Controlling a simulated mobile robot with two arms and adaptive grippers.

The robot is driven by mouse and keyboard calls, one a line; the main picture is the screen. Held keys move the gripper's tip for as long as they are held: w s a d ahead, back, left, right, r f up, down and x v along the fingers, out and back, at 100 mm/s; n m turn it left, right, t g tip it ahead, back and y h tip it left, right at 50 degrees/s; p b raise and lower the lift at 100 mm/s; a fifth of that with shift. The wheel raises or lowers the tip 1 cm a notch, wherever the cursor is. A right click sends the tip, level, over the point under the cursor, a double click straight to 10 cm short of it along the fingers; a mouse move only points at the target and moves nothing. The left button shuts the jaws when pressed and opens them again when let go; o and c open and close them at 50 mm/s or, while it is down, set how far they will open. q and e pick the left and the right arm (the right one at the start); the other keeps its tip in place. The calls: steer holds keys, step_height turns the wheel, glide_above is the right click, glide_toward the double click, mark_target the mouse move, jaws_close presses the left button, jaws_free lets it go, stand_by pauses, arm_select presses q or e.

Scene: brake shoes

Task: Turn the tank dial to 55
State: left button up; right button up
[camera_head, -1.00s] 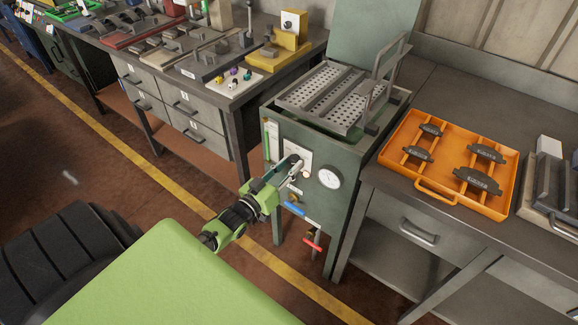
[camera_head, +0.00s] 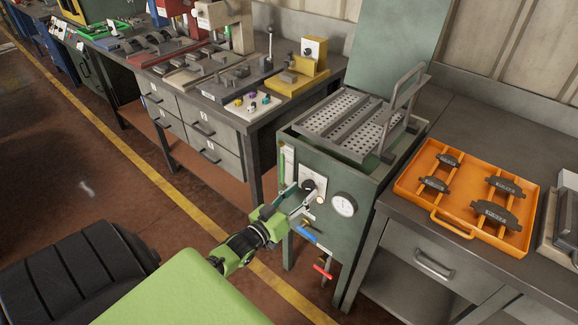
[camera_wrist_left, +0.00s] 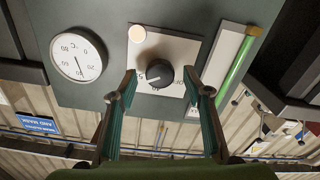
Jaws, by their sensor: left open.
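The tank dial is a dark round knob (camera_wrist_left: 160,75) on a white plate (camera_wrist_left: 178,50) on the tank's front, upside down in the left wrist view. In the head view the knob (camera_head: 308,186) sits on the front of the green tank (camera_head: 335,225). My left gripper (camera_wrist_left: 160,92) is open, with one finger on each side of the knob; I cannot tell if either touches it. It also shows in the head view (camera_head: 294,197), at the tank's front. The dial's exact setting is too small to read. My right gripper is not in view.
A round white gauge (camera_head: 344,204) is beside the plate. A blue-handled valve (camera_head: 309,236) and a red-handled valve (camera_head: 323,271) are below. A perforated basket (camera_head: 350,122) sits on top of the tank. An orange tray (camera_head: 408,184) with brake shoes is on the right bench.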

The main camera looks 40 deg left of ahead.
arm_select(q)
steer(key=s, duration=1)
steer(key=shift+s, duration=0.4)
